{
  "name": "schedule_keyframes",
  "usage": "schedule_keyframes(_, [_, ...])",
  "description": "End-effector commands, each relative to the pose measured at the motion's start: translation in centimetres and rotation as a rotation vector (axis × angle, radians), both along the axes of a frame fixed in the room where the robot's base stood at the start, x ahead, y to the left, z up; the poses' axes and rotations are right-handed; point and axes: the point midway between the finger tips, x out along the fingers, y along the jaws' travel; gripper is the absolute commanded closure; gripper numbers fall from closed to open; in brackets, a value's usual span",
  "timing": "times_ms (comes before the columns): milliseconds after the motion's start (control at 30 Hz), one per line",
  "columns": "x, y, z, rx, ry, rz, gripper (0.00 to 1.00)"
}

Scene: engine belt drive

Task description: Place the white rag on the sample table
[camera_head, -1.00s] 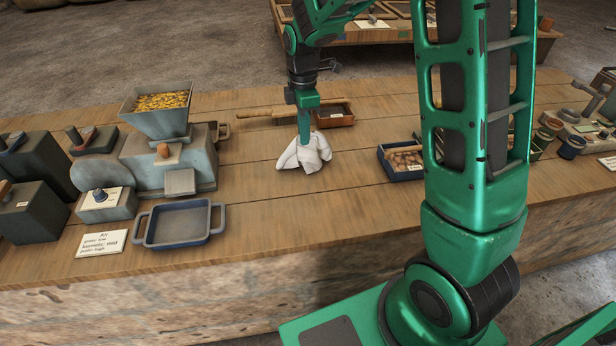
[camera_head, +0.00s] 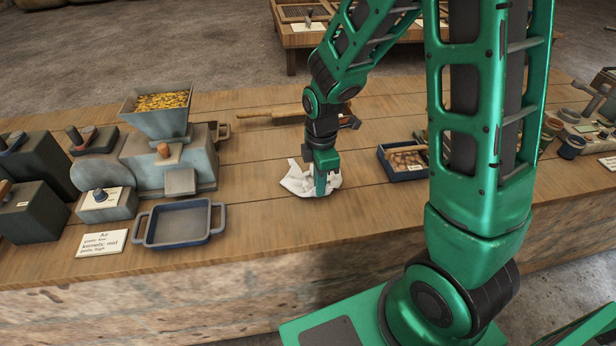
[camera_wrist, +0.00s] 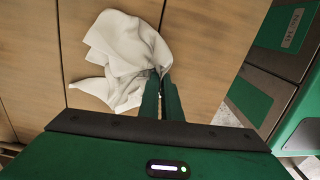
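The white rag (camera_head: 298,181) lies crumpled and low on the long wooden table (camera_head: 265,210), near the middle of its top. My gripper (camera_head: 321,190) points down at the rag's right part, close to the tabletop. In the wrist view, the rag (camera_wrist: 125,55) spreads up and left from the fingertips. There my gripper (camera_wrist: 165,78) has its two fingers close together, with a gathered edge of the rag at their tips. The fingers hide part of that edge.
A blue-grey tray (camera_head: 180,240) and a hopper mill (camera_head: 160,125) with yellow grain stand left. A small box (camera_head: 405,160) of brown pieces is right of the rag. A wooden-handled tool (camera_head: 270,115) lies behind. Another wooden table (camera_head: 300,38) stands at the back.

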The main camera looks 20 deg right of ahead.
Motion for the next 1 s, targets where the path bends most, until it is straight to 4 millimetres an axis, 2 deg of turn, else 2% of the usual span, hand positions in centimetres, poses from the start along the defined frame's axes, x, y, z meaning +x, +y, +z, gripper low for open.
schedule_keyframes(333, [-0.3, 0.0, -0.2, 0.0, 0.0, 0.0, 1.0])
schedule_keyframes(500, [-0.3, 0.0, -0.2, 0.0, 0.0, 0.0, 0.61])
schedule_keyframes(833, [-0.3, 0.0, -0.1, 0.0, 0.0, 0.0, 0.61])
schedule_keyframes(1000, [-0.7, 0.0, 0.9, 0.001, -0.003, 0.0, 0.61])
